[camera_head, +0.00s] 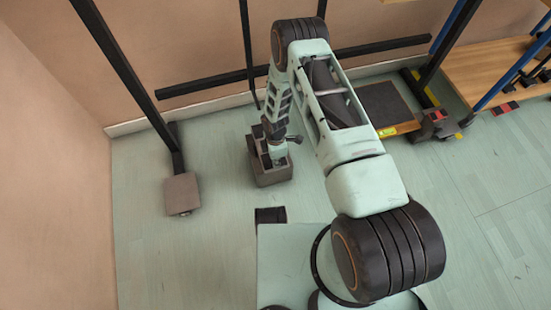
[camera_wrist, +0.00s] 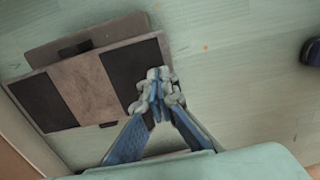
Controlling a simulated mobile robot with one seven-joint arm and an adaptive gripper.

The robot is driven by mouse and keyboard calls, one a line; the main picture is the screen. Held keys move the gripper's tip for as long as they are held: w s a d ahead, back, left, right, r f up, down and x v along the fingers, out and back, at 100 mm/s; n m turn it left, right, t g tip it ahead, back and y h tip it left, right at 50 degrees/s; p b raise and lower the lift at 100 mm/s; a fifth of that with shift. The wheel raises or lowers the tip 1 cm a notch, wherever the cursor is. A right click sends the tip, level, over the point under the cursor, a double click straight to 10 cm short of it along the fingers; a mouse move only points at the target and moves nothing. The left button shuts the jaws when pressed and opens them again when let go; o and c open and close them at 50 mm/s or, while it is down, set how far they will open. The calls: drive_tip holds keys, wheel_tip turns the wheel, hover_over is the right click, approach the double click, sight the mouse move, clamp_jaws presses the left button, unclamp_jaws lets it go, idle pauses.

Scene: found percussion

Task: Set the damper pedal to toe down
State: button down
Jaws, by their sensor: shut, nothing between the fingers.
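What looks like the damper pedal is a brown-grey block with two dark pads and a paler middle strip (camera_wrist: 80,88). It stands on the floor, and the head view shows it as a small dark box (camera_head: 272,177) below my arm's end. My gripper (camera_wrist: 159,88) is shut and empty. In the wrist view its fingertips overlap the right end of the pedal, beside a dark pad; I cannot tell whether they touch it. In the head view the gripper is partly hidden at the pedal's top. Which way the pedal tilts is unclear.
A black post on a brown foot (camera_head: 182,194) stands left of the pedal. A dark-topped wooden platform (camera_head: 385,105) lies at the right, near a wooden shelf (camera_head: 490,70) with blue posts. A black bar (camera_head: 205,82) runs along the back wall. Floor between post and pedal is clear.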

drive_tip(key=shift+s+f+b, duration=0.25)
drive_tip(key=shift+f+b, duration=0.25)
drive_tip(key=shift+f, duration=0.5)
drive_tip(key=shift+r, duration=0.1)
wheel_tip(320, 180, up, 14)
drive_tip(key=s+p, duration=0.2)
drive_tip(key=p, duration=0.3)
drive_tip(key=shift+d, duration=0.35)
